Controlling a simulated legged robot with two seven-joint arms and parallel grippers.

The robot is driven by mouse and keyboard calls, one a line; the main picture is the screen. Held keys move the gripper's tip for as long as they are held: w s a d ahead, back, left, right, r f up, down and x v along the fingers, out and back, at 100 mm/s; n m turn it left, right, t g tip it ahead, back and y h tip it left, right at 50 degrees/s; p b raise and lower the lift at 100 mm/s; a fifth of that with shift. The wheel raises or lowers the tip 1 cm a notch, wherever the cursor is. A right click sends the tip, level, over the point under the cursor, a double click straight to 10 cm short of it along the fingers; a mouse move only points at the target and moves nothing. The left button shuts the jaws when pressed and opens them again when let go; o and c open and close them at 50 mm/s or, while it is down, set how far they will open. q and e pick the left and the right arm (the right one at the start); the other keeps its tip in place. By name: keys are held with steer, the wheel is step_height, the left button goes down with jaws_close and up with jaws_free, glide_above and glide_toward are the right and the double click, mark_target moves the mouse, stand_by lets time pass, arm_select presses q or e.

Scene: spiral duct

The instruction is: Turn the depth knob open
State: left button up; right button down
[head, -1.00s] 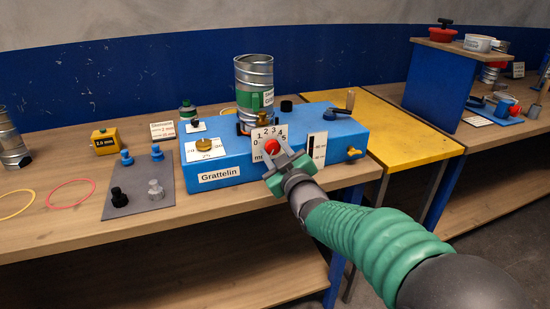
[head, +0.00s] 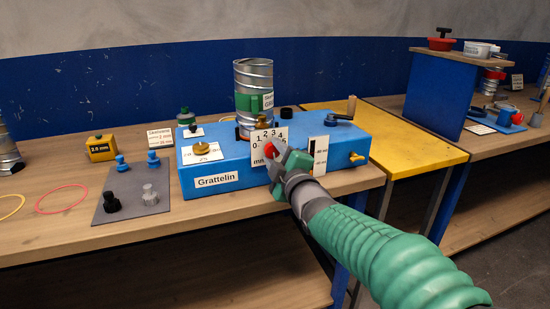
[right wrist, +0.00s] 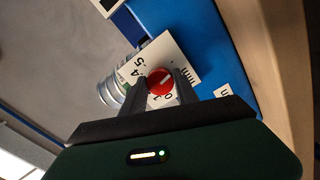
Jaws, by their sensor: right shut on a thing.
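A red round knob (head: 269,150) sits on a white dial plate (head: 258,136) numbered 0 to 5 and marked mm, on the front of the blue Grattelin machine (head: 235,168). My right gripper (head: 276,157) comes from the lower right and is shut on this knob. The right wrist view shows the knob (right wrist: 160,80) between the two grey fingers (right wrist: 161,87), with a white pointer line on its face. The fingers hide some of the scale. My left gripper is not in view.
A metal spiral duct (head: 253,92) stands on the machine, close above the dial. A brass knob (head: 201,148), a crank (head: 345,112) and a yellow tap (head: 356,157) are also on it. A grey mat (head: 130,190) with several small knobs lies left.

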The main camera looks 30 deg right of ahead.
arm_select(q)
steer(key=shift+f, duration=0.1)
arm_select(e)
steer(key=shift+f, duration=0.4)
steer(key=c, duration=1)
jaws_free()
steer(key=shift+c, duration=0.2)
steer(key=shift+o, duration=0.5)
steer(key=shift+r, duration=0.2)
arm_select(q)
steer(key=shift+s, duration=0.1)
